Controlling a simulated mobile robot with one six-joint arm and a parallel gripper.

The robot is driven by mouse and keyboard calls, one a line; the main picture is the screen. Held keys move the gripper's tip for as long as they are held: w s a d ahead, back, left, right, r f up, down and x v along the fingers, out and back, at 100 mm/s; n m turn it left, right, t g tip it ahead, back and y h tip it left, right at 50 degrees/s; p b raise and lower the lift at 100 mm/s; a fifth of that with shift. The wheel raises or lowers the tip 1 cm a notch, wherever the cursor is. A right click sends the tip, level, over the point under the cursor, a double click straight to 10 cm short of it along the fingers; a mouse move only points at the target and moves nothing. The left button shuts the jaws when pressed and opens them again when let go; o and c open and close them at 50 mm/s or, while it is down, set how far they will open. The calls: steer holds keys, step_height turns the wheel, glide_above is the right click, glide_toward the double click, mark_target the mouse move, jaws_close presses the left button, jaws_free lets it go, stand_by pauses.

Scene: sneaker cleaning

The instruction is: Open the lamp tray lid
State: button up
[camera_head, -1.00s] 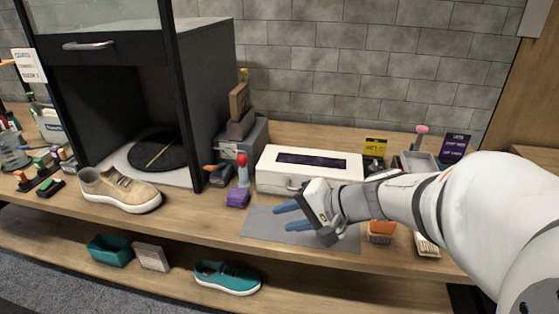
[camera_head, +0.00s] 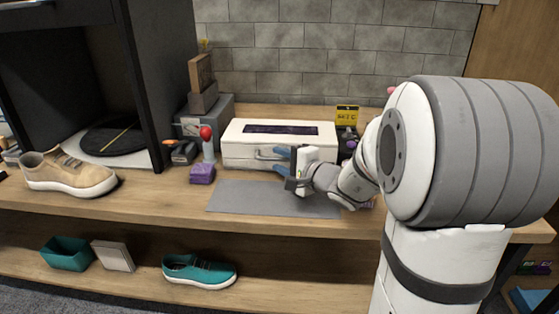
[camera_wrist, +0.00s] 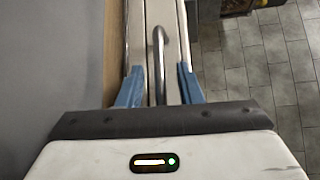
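The lamp tray is a white box (camera_head: 235,147) with a dark window in its lid, at the back of the bench in the head view. The lid looks closed. A metal bar handle (camera_head: 265,156) is on its front; its right part is hidden by my fingers. My gripper (camera_head: 281,160) is in front of the box with its blue fingers pointing at the handle. In the wrist view the gripper (camera_wrist: 160,68) is open, one finger on each side of the handle (camera_wrist: 158,45), with gaps visible on both sides.
A grey mat (camera_head: 245,198) lies below and in front of the box. A red-topped tool (camera_head: 207,140) and a purple block (camera_head: 202,174) stand to its left. A yellow sign (camera_head: 347,115) is to the right. A beige sneaker (camera_head: 70,177) sits farther left.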

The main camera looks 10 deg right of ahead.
steer(key=shift+w+a+f, duration=0.1)
steer(key=shift+w+a, duration=0.25)
steer(key=shift+w, duration=0.25)
jaws_close()
